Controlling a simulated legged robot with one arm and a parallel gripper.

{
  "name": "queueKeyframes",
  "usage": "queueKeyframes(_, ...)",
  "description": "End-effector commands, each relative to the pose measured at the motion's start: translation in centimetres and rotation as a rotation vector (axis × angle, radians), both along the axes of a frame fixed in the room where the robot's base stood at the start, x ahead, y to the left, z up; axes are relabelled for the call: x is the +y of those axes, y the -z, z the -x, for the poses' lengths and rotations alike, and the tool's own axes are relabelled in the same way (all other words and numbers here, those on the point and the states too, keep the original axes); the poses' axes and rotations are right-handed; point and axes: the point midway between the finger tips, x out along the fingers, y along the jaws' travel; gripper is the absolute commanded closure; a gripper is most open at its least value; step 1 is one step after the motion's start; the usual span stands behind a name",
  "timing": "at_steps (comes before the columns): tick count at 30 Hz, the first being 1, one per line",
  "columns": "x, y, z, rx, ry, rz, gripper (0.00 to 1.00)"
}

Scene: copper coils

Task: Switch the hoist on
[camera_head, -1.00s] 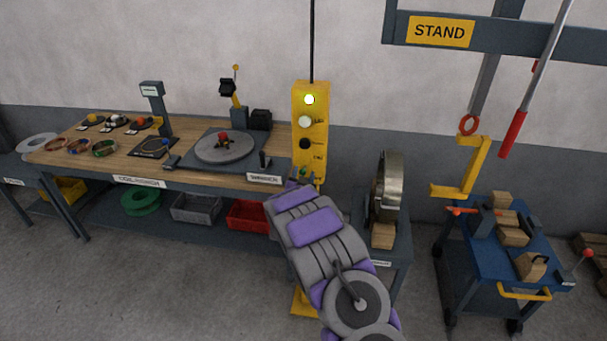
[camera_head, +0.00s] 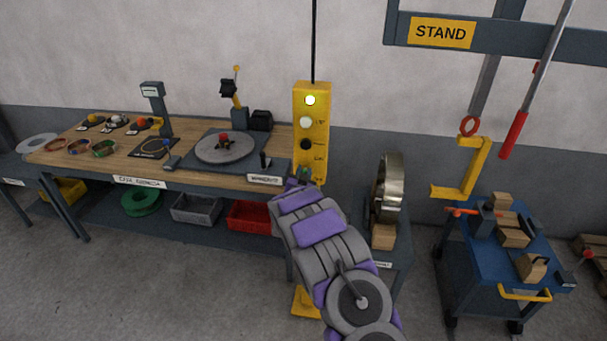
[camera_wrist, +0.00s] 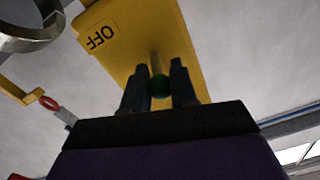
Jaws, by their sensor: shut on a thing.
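The yellow hoist control box (camera_head: 311,125) hangs on a dark cable in front of the wall. My gripper (camera_head: 304,176) is at the lower end of the box, reached from below. In the wrist view my gripper (camera_wrist: 160,75) has its two dark fingers on either side of a green ball knob (camera_wrist: 158,87), shut on it. The knob's short stem meets the yellow face. An OFF label (camera_wrist: 101,38) shows upside down on the box at the left.
A workbench (camera_head: 130,163) with a round turntable (camera_head: 225,147) stands left of the box. A metal coil (camera_head: 391,187) stands close on the right. A blue cart (camera_head: 470,240) with wooden blocks and a yellow hook (camera_head: 475,168) are farther right.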

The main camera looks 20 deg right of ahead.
Motion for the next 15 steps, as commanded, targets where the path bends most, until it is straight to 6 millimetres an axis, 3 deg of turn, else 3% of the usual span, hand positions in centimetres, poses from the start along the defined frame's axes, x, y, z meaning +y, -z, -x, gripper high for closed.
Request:
queueKeyframes(4, -0.08, 0.10, 0.09, 0.002, 0.001, -0.001, 1.00)
queueKeyframes(15, -0.07, -0.71, -0.07, 0.065, 0.001, -0.047, 1.00)
